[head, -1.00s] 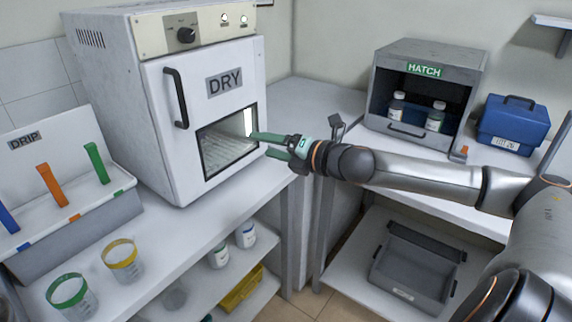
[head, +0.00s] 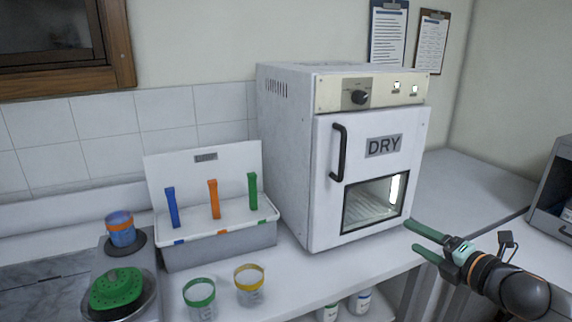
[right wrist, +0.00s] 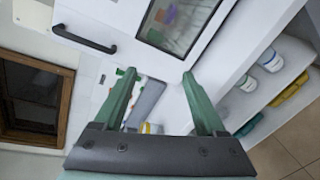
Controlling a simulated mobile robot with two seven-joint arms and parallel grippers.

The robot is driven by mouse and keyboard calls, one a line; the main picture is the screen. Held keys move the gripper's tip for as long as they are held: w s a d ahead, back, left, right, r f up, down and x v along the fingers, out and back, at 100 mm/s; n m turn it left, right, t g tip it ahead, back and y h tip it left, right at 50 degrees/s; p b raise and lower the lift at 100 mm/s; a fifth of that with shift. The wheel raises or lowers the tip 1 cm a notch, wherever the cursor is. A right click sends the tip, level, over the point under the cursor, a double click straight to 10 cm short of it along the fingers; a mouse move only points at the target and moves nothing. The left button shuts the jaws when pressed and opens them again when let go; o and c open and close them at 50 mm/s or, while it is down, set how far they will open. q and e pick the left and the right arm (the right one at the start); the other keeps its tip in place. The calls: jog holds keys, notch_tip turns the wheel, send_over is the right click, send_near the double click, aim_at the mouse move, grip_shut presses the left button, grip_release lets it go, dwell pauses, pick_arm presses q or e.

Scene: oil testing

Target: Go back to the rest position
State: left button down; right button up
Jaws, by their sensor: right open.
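My right gripper (head: 420,240) has green fingers and is held in the air in front of the lower right of the dryer. It is open and empty. It also shows in the right wrist view (right wrist: 160,88), with its two green fingers spread and nothing between them. The white dryer (head: 330,215), marked DRY, stands on the counter with its door shut. Its window shows a lit inside with a rack. My left gripper is not in view.
Left of the dryer stands the drip tray (head: 225,243) with blue, orange and green strips. Two cups, green-rimmed (head: 200,300) and yellow-rimmed (head: 250,290), stand before it. A hatch box edge (head: 565,190) shows at far right. Lower shelves hold bottles (right wrist: 272,60).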

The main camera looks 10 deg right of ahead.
jog(key=s+a+f+m+g, duration=0.1)
jog(key=s+a+f+m, duration=0.15)
jog(key=f, duration=0.35)
jog(key=s+a+f+m, duration=0.1)
jog(key=f+m, duration=0.2)
jog(key=f, duration=0.3)
jog(key=s+a+f+m+g, duration=0.1)
jog(key=s+a+f+m, duration=0.4)
jog(key=s+f+m, duration=0.1)
jog(key=s+a+f+m+g+h, duration=0.1)
jog(key=s+a+f+m+g, duration=0.1)
jog(key=s+a+f+m, duration=0.3)
jog(key=s+a+f+m+g, duration=0.2)
jog(key=s+a+f+m, duration=0.3)
jog(key=s+f, duration=0.5)
notch_tip(320, 180, down, 3)
jog(key=shift+s+r+m+h, duration=0.15)
jog(key=shift+s+m+h, duration=0.15)
jog(key=shift+m, duration=0.65)
